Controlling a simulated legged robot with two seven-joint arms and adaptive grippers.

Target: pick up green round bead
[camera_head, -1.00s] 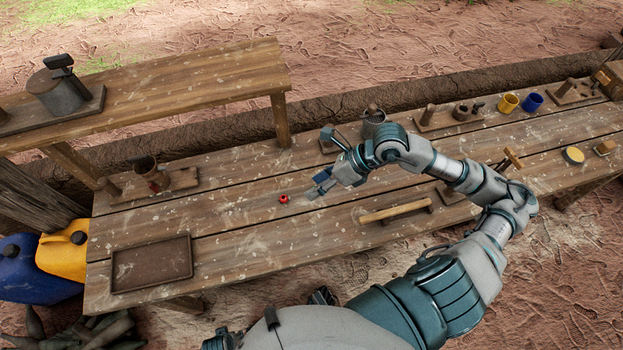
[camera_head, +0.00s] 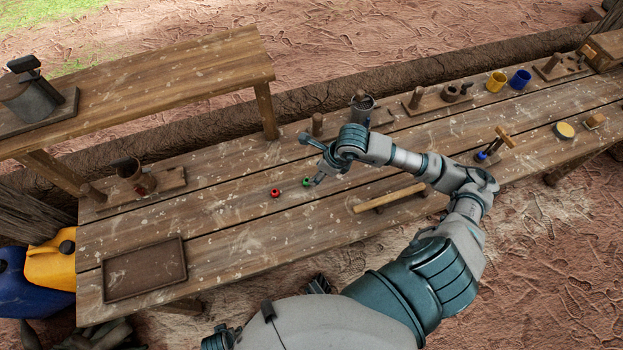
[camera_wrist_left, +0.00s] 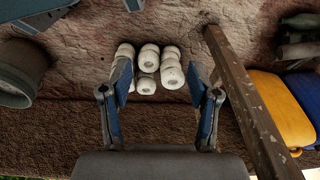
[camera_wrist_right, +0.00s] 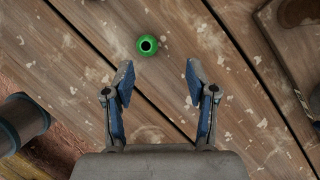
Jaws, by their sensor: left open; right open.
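The green round bead (camera_head: 306,182) lies on the wooden workbench (camera_head: 225,225), just right of a red bead. In the right wrist view the green bead (camera_wrist_right: 140,46) shows its dark hole, beyond the fingertips and slightly left of centre. My right gripper (camera_head: 312,160) is close to the bead, open and empty; in the right wrist view its blue-padded fingers (camera_wrist_right: 160,78) are spread, with nothing between them. My left gripper (camera_wrist_left: 160,90) is open and empty in its wrist view, away from the bead, facing ground with white cylinders.
The red bead (camera_head: 275,193) lies close by. A wooden bar (camera_head: 390,197) lies right of the gripper. A shallow dark tray (camera_head: 144,285) is at the bench's left end. A perforated metal cup (camera_head: 362,108) stands behind my right forearm. Bare bench lies left of the beads.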

